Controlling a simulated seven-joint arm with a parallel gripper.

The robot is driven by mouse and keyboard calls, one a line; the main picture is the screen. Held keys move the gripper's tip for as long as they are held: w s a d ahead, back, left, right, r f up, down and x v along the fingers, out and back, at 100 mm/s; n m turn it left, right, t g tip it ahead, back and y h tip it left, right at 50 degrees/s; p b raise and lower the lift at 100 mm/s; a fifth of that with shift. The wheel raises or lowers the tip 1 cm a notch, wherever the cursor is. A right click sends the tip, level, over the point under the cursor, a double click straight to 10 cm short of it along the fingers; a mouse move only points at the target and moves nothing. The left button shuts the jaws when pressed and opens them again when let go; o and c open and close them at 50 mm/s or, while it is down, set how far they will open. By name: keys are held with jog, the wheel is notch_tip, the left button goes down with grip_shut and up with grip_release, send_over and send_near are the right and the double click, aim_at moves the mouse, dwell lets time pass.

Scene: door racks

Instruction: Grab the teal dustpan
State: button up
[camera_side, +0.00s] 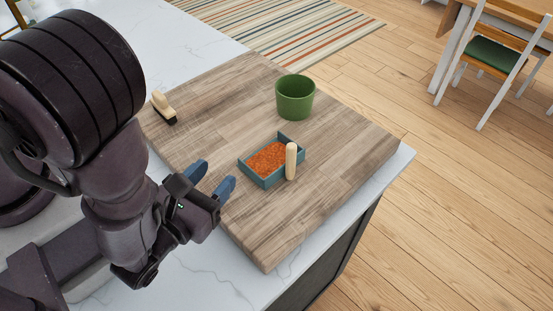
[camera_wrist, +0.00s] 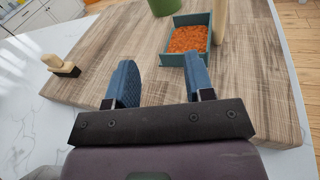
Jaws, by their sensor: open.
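The teal dustpan (camera_side: 262,179) sits on the wooden board, filled with orange-red crumbs (camera_side: 268,158). Its pale upright handle (camera_side: 291,161) stands at its right side.
A green cup (camera_side: 294,99) stands on the board (camera_side: 345,157) behind the dustpan. A small brush (camera_side: 163,107) with a pale handle is at the board's left edge; it also shows in the wrist view (camera_wrist: 62,64). The board between gripper and dustpan is clear. A white marble counter (camera_side: 285,295) lies beneath.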

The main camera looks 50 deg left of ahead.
aim_at(288, 152)
jog(key=d+h, duration=0.1)
jog(key=d+m+t+h, duration=0.1)
jog(key=d+h, duration=0.1)
jog(key=w+d+m+h, duration=0.1)
jog(key=d+h, duration=0.1)
jog(key=shift+r+t, duration=0.25)
jog(key=shift+t, duration=0.05)
jog(key=w, duration=0.6)
jog(key=shift+w+a+r, duration=0.1)
jog(key=shift+w, duration=0.15)
jog(key=shift+w+a, duration=0.1)
jog(key=shift+w, duration=3)
jog(key=shift+c, duration=0.4)
grip_shut()
